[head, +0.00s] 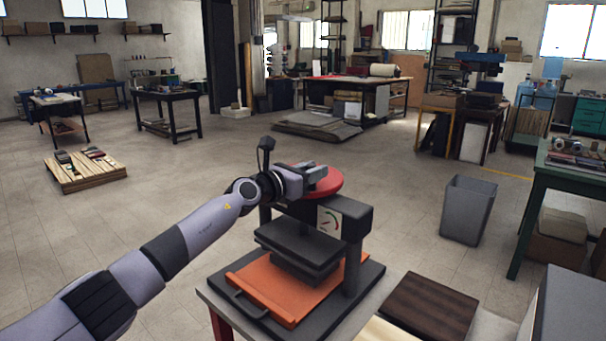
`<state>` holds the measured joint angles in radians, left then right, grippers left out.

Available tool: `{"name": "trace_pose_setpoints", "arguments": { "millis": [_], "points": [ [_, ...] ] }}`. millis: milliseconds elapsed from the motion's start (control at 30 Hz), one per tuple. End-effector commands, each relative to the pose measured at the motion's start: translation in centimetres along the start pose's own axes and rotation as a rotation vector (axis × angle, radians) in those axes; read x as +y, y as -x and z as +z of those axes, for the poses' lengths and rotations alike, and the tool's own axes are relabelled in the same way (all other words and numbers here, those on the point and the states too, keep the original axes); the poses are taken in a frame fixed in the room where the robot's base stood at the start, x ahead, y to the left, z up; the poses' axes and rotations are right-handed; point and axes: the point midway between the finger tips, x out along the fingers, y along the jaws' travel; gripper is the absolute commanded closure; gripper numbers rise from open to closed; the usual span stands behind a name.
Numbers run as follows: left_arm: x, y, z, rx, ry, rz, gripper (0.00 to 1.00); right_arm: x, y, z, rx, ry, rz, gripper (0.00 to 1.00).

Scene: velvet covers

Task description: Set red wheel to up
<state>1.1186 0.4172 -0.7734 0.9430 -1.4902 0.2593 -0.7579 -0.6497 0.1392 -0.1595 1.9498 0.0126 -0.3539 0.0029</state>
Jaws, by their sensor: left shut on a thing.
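The red wheel (327,182) lies flat on top of a dark press (355,215) on a table at the front. My left gripper (312,180) reaches in from the left and is shut on the wheel's near left part, hiding some of it. The press's dark upper plate (298,243) hangs above an orange board (262,290) on the base; any gap between them is hard to judge. A white dial (329,222) with a red mark sits on the press's front. My right gripper is out of view.
A dark brown board (430,306) lies right of the press on the same table. A grey bin (467,210) stands on the floor behind it, and a green bench (560,170) is at the right. Open floor lies behind and left of the press.

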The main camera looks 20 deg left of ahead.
Motion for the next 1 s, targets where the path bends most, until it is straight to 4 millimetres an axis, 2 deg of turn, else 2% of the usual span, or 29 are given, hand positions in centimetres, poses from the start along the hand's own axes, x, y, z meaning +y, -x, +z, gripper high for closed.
{"name": "trace_pose_setpoints", "arguments": {
  "millis": [33, 100, 833, 867, 900, 1000],
  "points": [
    [-0.89, -0.49, -0.07, 0.002, 0.004, -0.019, 1.00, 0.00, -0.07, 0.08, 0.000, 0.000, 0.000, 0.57],
    [-1.01, -0.76, -0.04, 0.001, 0.004, -0.023, 1.00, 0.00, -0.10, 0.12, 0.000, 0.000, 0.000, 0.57],
    [-1.37, -1.38, 0.04, 0.001, 0.001, -0.036, 1.00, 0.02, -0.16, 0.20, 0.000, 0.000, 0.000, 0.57],
    [-1.37, -1.38, 0.04, 0.001, 0.001, -0.036, 0.64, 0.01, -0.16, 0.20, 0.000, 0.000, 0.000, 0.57],
    [-1.35, -1.37, 0.05, 0.001, 0.000, -0.035, 0.52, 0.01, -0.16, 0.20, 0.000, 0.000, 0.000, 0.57],
    [-1.18, -1.33, 0.04, 0.000, 0.000, -0.032, 0.52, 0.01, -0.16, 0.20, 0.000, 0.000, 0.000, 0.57]
  ]
}}
